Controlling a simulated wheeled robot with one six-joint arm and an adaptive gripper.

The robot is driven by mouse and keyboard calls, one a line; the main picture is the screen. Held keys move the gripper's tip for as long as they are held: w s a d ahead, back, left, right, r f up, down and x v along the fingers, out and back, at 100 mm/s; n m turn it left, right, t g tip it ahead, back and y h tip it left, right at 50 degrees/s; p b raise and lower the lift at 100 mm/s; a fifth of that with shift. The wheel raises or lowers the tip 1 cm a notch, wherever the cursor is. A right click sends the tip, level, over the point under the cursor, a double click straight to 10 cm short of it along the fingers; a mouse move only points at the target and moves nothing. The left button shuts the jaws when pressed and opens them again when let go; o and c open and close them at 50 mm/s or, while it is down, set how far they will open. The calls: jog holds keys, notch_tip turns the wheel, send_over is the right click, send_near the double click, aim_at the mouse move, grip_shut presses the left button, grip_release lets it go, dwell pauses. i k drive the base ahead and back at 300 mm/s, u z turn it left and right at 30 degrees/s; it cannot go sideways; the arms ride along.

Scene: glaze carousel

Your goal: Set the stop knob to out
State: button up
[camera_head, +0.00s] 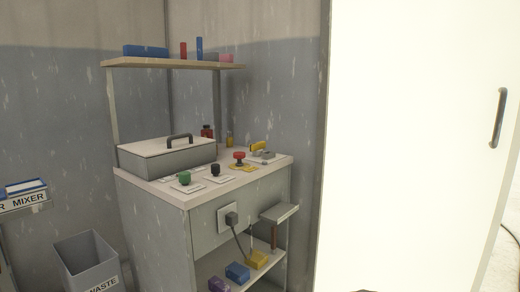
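A red mushroom-shaped knob (239,156) stands on a yellow plate on top of the grey cabinet (150,225). It looks like the stop knob, but I cannot read a label on it. Whether it is in or out cannot be told at this size. A black knob (215,169) and a green knob (184,178) stand on white plates to its left. A yellow-handled part (258,148) is to its right on a grey base.
A lidded grey box (168,160) sits behind the knobs. A white door or panel (415,150) fills the right side.

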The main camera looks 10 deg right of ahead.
aim_at(239, 155)
jog(key=z, duration=0.15)
jog(key=i, duration=0.9)
jog(key=u, duration=0.3)
